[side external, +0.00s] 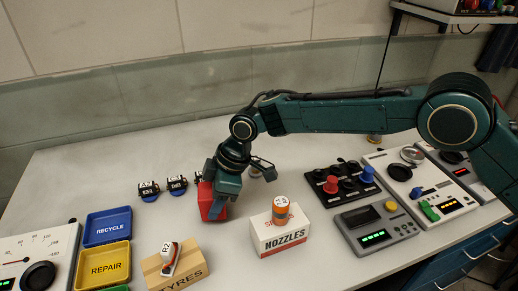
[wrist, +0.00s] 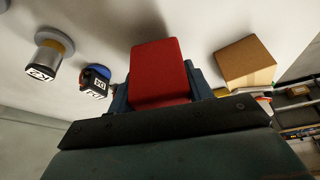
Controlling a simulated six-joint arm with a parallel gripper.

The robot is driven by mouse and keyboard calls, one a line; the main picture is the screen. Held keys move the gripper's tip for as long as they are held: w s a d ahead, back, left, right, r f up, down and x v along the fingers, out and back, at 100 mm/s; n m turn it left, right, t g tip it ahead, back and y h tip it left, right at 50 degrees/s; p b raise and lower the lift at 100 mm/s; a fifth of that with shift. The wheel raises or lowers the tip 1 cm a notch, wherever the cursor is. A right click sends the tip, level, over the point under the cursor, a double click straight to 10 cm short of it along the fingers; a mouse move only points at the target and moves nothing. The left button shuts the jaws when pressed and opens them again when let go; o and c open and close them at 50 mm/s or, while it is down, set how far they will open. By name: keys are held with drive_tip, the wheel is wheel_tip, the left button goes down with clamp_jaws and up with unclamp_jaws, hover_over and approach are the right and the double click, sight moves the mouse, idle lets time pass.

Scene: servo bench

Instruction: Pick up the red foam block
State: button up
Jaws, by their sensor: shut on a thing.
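The red foam block (side external: 211,202) is at the end of my arm in the side external view, low over or on the white bench; I cannot tell whether it touches the bench. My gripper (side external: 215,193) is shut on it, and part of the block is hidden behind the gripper. In the wrist view the red foam block (wrist: 161,72) fills the middle of the picture. The jaws of my gripper (wrist: 162,92) show as dark teal edges on both sides of it.
A white NOZZLES box (side external: 281,233) with an orange bottle on top stands to the right. A cardboard TYRES box (side external: 177,268) stands in front, left of it a blue RECYCLE tray (side external: 107,228) and a yellow REPAIR tray (side external: 104,265). Small labelled black items (side external: 149,189) stand behind left. Control panels (side external: 376,230) are right.

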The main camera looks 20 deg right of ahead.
wheel_tip(320, 180, up, 8)
drive_tip(key=shift+f, duration=0.15)
drive_tip(key=shift+w, duration=0.1)
idle(0.6)
